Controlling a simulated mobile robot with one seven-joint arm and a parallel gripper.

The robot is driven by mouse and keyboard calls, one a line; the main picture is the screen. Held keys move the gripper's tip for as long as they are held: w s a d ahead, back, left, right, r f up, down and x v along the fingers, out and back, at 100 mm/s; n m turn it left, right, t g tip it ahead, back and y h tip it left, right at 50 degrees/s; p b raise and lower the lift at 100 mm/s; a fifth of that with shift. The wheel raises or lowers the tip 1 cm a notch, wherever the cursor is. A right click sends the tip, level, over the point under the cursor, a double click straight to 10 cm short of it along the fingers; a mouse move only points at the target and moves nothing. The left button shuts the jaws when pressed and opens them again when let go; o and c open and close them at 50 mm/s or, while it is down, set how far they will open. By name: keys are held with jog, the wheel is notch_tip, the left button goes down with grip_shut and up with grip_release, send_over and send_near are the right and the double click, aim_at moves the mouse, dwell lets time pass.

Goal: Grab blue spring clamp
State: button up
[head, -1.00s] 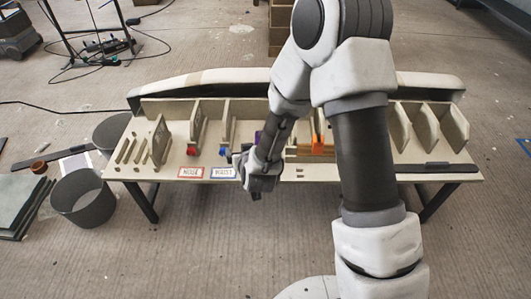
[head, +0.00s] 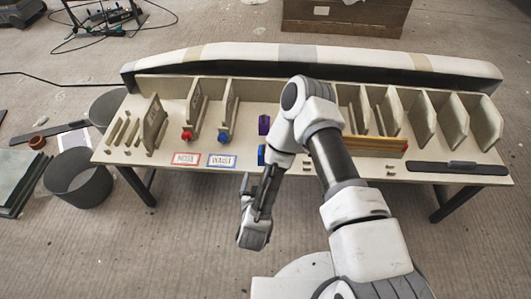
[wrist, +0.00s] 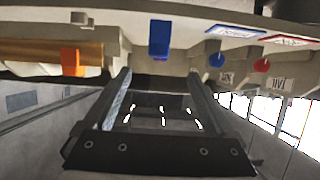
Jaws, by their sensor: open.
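A blue block-like piece (head: 261,155) stands at the table's front edge, partly hidden by my arm. It also shows in the wrist view (wrist: 158,38), just beyond the gap between my fingertips. A round blue piece (head: 223,138) sits at the foot of a board behind the WAIST card, and it shows in the wrist view (wrist: 217,59). I cannot tell for sure which blue piece is the spring clamp. My gripper (head: 255,186) is in front of the table edge, its fingers towards the table. In the wrist view my gripper (wrist: 157,76) is open and empty.
The table (head: 125,165) carries upright boards. A red piece (head: 187,135) sits behind the NOSE card (head: 187,159), and a purple piece (head: 264,125) stands behind my arm. A dark tool (head: 455,167) lies at right. Floor before the table is clear; a bin (head: 80,180) stands left.

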jog(key=b, duration=0.2)
send_near(261, 150)
jog(key=w+f, duration=0.4)
jog(key=shift+d+r+b+x, duration=0.1)
jog(key=shift+d+b+x, duration=0.2)
jog(key=shift+x, duration=0.65)
jog(key=shift+d+r+b+x, duration=0.1)
jog(key=shift+b+x, duration=0.35)
jog(key=shift+x, duration=0.55)
jog(key=shift+d+r+b+x, duration=0.1)
jog(key=shift+d+b+x, duration=0.2)
jog(key=shift+x, duration=0.65)
jog(key=shift+w+a, duration=0.1)
jog(key=shift+a, duration=0.05)
jog(key=shift+c, duration=0.2)
grip_shut()
